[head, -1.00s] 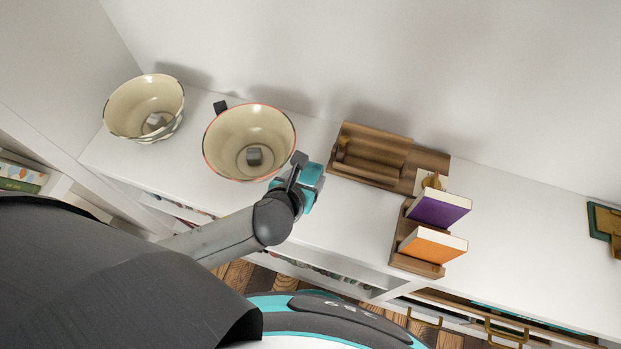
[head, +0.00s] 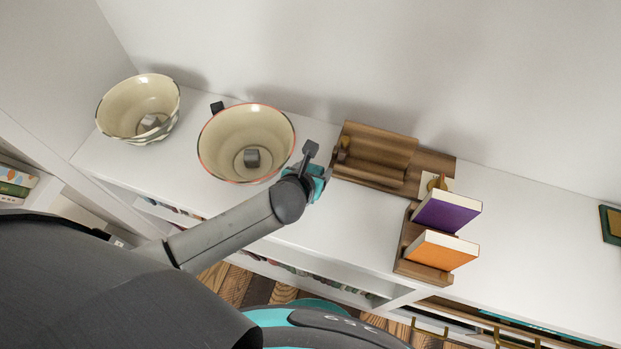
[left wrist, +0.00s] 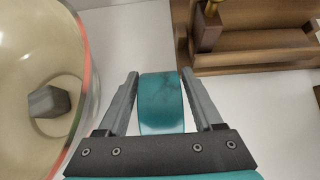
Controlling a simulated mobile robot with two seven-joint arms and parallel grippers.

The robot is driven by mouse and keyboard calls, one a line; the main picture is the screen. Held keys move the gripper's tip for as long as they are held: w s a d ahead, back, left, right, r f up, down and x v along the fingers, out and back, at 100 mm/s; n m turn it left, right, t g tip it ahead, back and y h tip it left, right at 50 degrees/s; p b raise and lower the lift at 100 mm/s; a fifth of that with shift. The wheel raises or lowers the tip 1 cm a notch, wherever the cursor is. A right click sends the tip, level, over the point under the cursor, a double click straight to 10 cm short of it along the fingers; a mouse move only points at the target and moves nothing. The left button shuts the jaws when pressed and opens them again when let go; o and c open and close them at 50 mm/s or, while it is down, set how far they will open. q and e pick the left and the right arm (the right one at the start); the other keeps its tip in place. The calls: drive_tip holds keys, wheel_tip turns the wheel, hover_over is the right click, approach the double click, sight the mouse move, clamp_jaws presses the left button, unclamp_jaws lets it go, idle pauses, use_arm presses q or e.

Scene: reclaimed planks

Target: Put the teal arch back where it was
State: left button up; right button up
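The teal arch (left wrist: 161,100) is between the fingers of my left gripper (left wrist: 160,72) in the left wrist view, with a fingertip against each side. It shows as a curved teal band above the white top; its underside is hidden. In the head view my left gripper (head: 320,158) is between the red-rimmed bowl and the wooden piece. Teal shows there, but I cannot tell the arch from my gripper's own teal body. My right gripper is not in view.
A red-rimmed cream bowl (head: 217,140) with a grey block (head: 251,158) inside is close left of the gripper. Another cream bowl (head: 113,112) stands farther left. A wooden piece (head: 385,150) and a rack with purple (head: 446,213) and orange (head: 440,252) books are right.

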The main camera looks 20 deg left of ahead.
use_arm(q)
clamp_jaws()
idle(0.3)
drive_tip(key=shift+r, duration=0.15)
idle(0.3)
